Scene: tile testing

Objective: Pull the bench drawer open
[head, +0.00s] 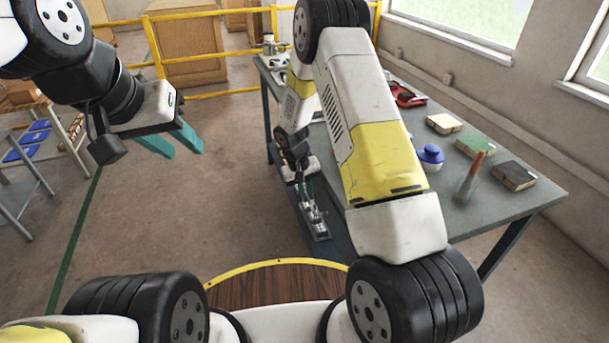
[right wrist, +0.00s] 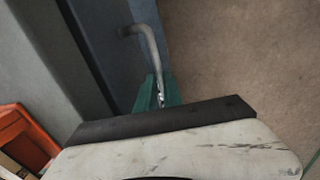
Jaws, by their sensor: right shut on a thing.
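The grey bench (head: 527,192) stands along the wall on the right. In the right wrist view, the blue-grey drawer front (right wrist: 105,30) carries a bent silver bar handle (right wrist: 150,42). My right gripper (right wrist: 158,92) is shut on this handle, its teal fingers close together around the bar's near end. In the head view, my right gripper (head: 308,192) points down at the bench's left side, partly behind my arm. I cannot tell how far the drawer stands out. My left gripper (head: 178,142) hangs over free floor at the left, its teal fingers apart and empty.
A yellow rail (head: 205,86) runs behind. A rack with blue trays (head: 30,140) stands left. The floor between is clear.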

